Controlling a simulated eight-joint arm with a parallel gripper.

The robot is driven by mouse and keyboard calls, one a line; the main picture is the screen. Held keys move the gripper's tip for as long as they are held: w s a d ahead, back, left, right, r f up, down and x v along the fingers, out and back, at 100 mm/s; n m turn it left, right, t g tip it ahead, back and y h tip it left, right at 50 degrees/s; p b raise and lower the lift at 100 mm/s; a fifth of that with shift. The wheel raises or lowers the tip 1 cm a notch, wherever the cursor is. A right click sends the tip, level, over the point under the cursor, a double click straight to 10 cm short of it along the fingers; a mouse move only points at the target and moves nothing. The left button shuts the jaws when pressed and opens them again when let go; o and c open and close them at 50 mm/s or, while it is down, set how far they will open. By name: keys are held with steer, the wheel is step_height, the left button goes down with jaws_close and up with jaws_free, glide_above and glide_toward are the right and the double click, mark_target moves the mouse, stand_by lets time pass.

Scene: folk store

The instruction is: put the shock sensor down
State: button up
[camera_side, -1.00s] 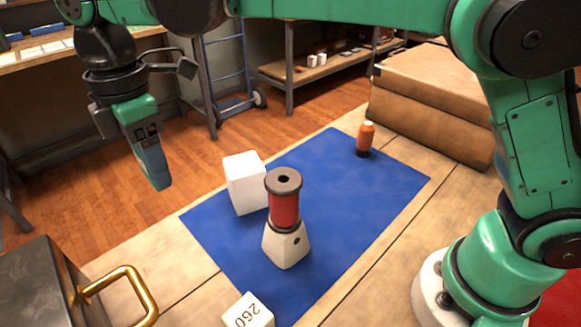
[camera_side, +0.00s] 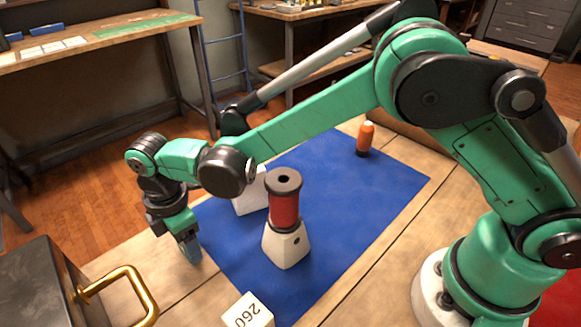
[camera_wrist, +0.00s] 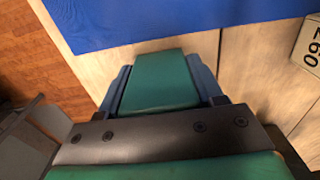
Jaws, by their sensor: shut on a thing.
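My gripper (camera_side: 191,250) points down at the left in the side view, over the bare wood beside the mat's left edge. The blue mat (camera_side: 340,215) lies to the right of the gripper and crosses the top of the wrist view (camera_wrist: 170,20).
A red spool (camera_side: 285,208) stands on a white base (camera_side: 286,245), with a white block (camera_side: 249,198) behind it. An orange bottle (camera_side: 365,138) stands farther back. A block marked 260 (camera_side: 247,312) and a dark case (camera_side: 35,285) with a brass handle (camera_side: 135,292) are in front.

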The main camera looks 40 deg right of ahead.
steer(key=shift+f, duration=0.15)
steer(key=o, duration=1.3)
step_height(320, 180, up, 12)
steer(key=shift+f, duration=0.1)
steer(key=s+d+r+m+t, duration=0.2)
steer(key=d+m, duration=0.4)
steer(key=d, duration=0.2)
steer(key=s+d+r+m+t, duration=0.25)
steer(key=d+m, duration=0.35)
steer(key=d, duration=0.3)
steer(key=s+d+f+m+t, duration=0.1)
steer(key=d+m, duration=0.1)
steer(key=s+d+f+m, duration=0.1)
steer(key=s+d+m, duration=0.1)
steer(key=s+d+f+m+t, duration=0.1)
steer(key=d+m, duration=0.1)
steer(key=shift+s+f+t, duration=0.3)
steer(key=shift+s+t, duration=0.05)
steer(key=shift+s, duration=0.05)
